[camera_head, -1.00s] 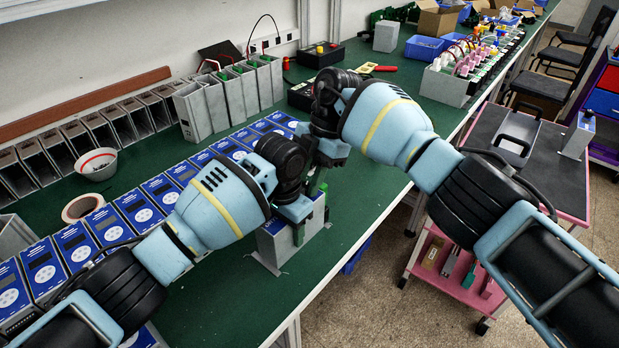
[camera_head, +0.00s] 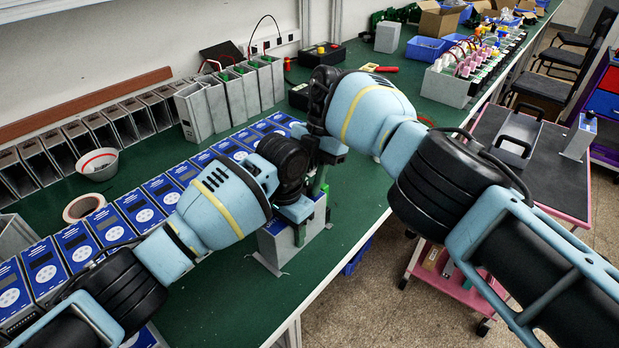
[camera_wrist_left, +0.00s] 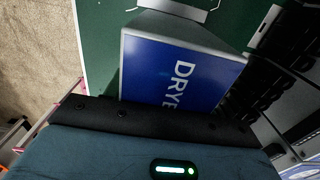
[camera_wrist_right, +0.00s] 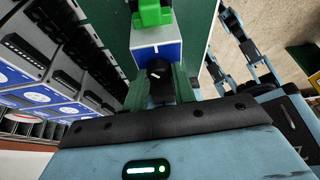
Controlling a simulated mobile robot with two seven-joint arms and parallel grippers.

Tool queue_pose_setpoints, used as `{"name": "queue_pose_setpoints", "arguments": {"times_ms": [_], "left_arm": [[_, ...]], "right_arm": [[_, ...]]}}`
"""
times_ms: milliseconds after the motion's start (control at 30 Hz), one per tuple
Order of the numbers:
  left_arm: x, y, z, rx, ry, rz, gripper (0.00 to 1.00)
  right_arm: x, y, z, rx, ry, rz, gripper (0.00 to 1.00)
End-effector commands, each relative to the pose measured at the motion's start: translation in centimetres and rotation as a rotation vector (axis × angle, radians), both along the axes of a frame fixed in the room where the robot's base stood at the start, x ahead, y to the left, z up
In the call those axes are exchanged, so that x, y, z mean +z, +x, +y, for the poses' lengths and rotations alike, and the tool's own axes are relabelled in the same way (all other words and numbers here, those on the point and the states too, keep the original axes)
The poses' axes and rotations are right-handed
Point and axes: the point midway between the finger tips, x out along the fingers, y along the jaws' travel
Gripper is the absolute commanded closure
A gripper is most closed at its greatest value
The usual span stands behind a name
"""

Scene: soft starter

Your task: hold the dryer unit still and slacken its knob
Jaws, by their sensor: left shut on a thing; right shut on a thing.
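The dryer unit (camera_head: 283,248) is a grey box with a blue face, upright near the bench's front edge. My right gripper (camera_head: 325,165) is above the unit, pointing down. In the right wrist view its two green fingers are shut on the black knob (camera_wrist_right: 159,78), one on each side. A bright green block (camera_wrist_right: 152,12) shows beside the unit's blue face.
A row of blue-faced units (camera_head: 120,208) runs along the green bench (camera_head: 350,200) behind my left arm. Empty grey housings (camera_head: 100,125), a white bowl (camera_head: 97,163) and a tape roll (camera_head: 83,208) lie farther back. A pink-edged cart (camera_head: 540,165) stands right of the bench.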

Motion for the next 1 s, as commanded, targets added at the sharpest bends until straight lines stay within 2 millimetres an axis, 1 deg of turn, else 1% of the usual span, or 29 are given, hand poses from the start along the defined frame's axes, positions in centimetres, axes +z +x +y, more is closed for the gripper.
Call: {"name": "queue_pose_setpoints", "arguments": {"times_ms": [33, 67, 200, 233, 633, 1000], "left_arm": [[0.18, 0.0, -0.11, -0.003, -0.002, -0.002, 0.85], [0.18, 0.0, -0.11, -0.003, -0.002, -0.002, 0.85], [0.17, 0.01, -0.08, -0.002, -0.002, -0.002, 0.85], [0.16, 0.01, -0.07, -0.001, -0.001, -0.001, 0.85], [0.13, 0.05, -0.01, 0.0, -0.001, -0.002, 0.85], [0.12, 0.05, 0.01, 0.001, -0.001, -0.002, 0.85]], "right_arm": [[0.03, 0.05, -0.01, -0.001, -0.001, -0.003, 0.96], [0.03, 0.05, -0.01, -0.001, -0.001, -0.003, 0.71], [0.05, 0.04, -0.01, 0.0, -0.001, -0.002, 0.53], [0.05, 0.04, -0.01, 0.0, -0.001, -0.002, 0.51], [0.02, 0.04, 0.05, -0.009, 0.0, 0.0, 0.51], [-0.14, 0.02, 0.03, -0.1, 0.001, 0.003, 0.51]]}}
